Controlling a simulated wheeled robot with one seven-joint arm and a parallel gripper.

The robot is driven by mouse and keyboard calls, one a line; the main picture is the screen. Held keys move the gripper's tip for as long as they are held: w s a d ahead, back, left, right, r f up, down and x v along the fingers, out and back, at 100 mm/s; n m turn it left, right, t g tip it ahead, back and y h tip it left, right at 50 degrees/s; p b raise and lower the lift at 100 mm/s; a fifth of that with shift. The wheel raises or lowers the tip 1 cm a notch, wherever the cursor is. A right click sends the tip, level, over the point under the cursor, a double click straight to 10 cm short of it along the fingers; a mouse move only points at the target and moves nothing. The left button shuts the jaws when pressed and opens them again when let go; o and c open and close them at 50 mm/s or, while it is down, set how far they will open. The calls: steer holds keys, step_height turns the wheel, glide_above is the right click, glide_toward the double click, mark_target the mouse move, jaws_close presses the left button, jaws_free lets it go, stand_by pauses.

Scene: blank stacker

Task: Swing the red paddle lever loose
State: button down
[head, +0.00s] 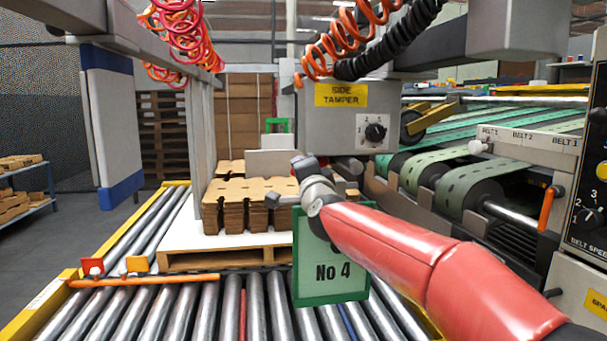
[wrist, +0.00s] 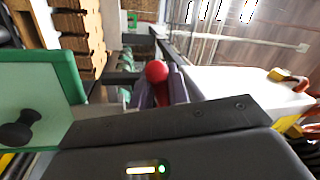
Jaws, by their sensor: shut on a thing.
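My gripper (head: 305,168) is at the middle of the head view, in front of the side tamper box. In the wrist view my gripper (wrist: 160,88) is shut on a red ball-topped lever (wrist: 157,71), whose red stem shows between the fingers. The arm hides this lever in the head view. A flat red paddle (head: 92,266) stands at the left end of the roller conveyor, far from my gripper. An orange paddle (head: 140,264) stands just right of it.
A green-framed No 4 board (head: 330,285) is below my wrist; a green-framed panel with a black knob (wrist: 18,133) is close in the wrist view. Stacked cardboard blanks (head: 235,205) sit on a pallet (head: 215,259). The side tamper box (head: 345,118) is behind my gripper.

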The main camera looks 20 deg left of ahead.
steer(key=shift+r+m, duration=0.1)
steer(key=shift+m, duration=0.3)
steer(key=c, duration=1.4)
jaws_free()
steer(key=shift+r, duration=0.1)
steer(key=shift+s, duration=0.1)
